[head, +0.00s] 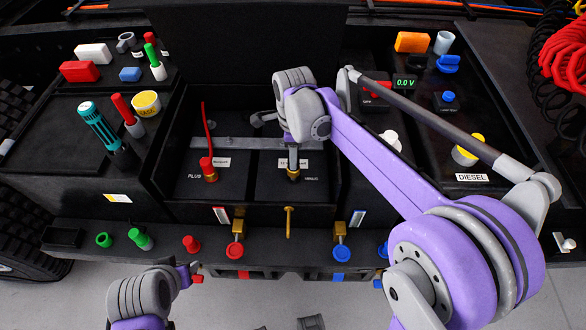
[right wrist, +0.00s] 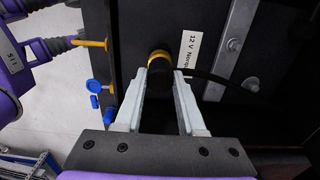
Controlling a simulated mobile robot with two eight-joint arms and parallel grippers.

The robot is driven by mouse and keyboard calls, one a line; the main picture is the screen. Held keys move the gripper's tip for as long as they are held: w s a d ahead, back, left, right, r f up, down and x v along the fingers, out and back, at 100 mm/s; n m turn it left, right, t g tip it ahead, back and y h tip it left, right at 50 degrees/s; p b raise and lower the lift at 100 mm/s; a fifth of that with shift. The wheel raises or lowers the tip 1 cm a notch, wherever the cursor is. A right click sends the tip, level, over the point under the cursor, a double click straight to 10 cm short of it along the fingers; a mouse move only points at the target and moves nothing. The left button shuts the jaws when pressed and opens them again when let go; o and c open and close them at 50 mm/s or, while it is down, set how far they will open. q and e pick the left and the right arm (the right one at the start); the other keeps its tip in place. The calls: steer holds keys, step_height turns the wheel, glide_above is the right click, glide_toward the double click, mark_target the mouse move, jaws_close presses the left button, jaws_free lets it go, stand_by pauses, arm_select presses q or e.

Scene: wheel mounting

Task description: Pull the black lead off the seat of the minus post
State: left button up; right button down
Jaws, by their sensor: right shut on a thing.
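The minus post (head: 293,175) is a gold stub on the right black battery block, beside the printed word MINUS. My right gripper (head: 293,158) points down over it. In the right wrist view, my right gripper (right wrist: 168,82) is shut on the black end of the black lead (right wrist: 205,76), whose cable runs off to the right. The gold ring of the minus post (right wrist: 158,55) shows right at that end; I cannot tell whether lead and post still touch. In the head view the fingers mostly hide the lead. My left gripper (head: 195,272) is low at the left, away from the battery; its jaw opening is unclear.
The plus post (head: 207,170) with a red lead (head: 208,130) stands left on the battery. A metal bar (head: 240,143) crosses behind the posts. Red and blue valves (head: 235,240) line the front ledge.

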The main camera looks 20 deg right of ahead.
steer(key=shift+r+p, duration=1.35)
steer(key=shift+r, duration=1.15)
arm_select(q)
steer(key=r, duration=0.1)
steer(key=w+r, duration=0.1)
steer(key=r, duration=0.1)
steer(key=shift+w+r, duration=0.1)
steer(key=shift+r, duration=0.2)
arm_select(e)
steer(key=shift+f, duration=0.1)
